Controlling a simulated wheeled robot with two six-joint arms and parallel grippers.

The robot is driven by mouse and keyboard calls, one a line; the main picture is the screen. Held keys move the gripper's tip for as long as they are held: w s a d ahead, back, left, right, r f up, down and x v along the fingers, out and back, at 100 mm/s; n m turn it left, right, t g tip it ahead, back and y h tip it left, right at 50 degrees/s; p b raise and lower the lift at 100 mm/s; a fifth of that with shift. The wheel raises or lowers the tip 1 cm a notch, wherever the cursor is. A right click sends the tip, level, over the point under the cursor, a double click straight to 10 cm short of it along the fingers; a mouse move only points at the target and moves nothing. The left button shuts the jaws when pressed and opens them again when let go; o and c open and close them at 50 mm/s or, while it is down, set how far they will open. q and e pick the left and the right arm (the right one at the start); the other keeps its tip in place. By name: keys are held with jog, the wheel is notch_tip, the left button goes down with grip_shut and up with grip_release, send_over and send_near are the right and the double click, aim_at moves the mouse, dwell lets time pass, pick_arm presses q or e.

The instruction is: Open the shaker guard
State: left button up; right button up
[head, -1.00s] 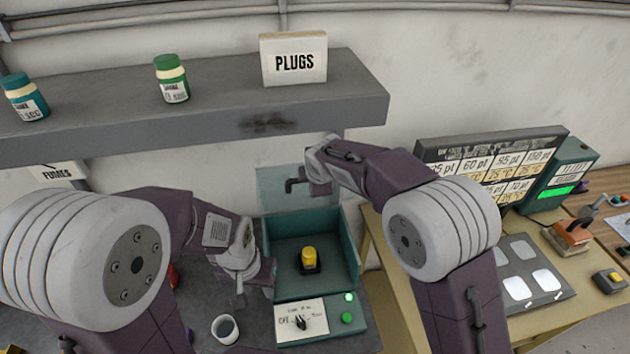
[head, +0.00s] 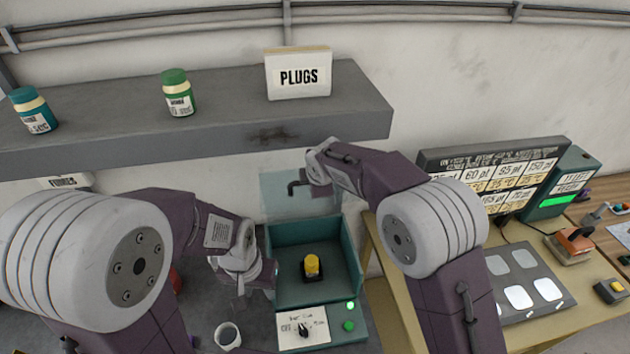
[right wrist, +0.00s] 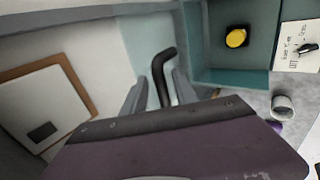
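The shaker (head: 315,291) is a teal open-topped box with a dark, yellow-topped piece (head: 312,266) inside. Its clear guard (head: 275,200) stands raised at the back, and the box is uncovered. The guard's black bent handle (head: 293,188) is at my right gripper. In the right wrist view, the handle (right wrist: 162,78) lies between the two fingers of my right gripper (right wrist: 160,92), with gaps visible on both sides, so it looks open around the handle. My left gripper (head: 239,303) is low beside the shaker's left wall; its fingers are too small to judge.
A dial panel (head: 303,328) and green lights are on the shaker's front. A cup (head: 227,335) stands to its left front. A grey shelf (head: 220,124) with bottles and a PLUGS box (head: 298,76) overhangs behind. A bench with a dark tray (head: 520,275) is on the right.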

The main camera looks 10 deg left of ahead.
jog(key=shift+s+b, duration=0.15)
jog(key=shift+b, duration=0.2)
jog(key=s+b, duration=0.1)
jog(key=s+d+b, duration=0.1)
jog(key=s+b, duration=0.1)
jog(key=shift+s+r, duration=0.1)
jog(key=shift+s, duration=0.05)
jog(key=s+d+b, duration=0.3)
jog(key=s+b, duration=0.1)
jog(key=s, duration=0.4)
jog(key=shift+s+r, duration=0.3)
jog(key=shift+r, duration=0.05)
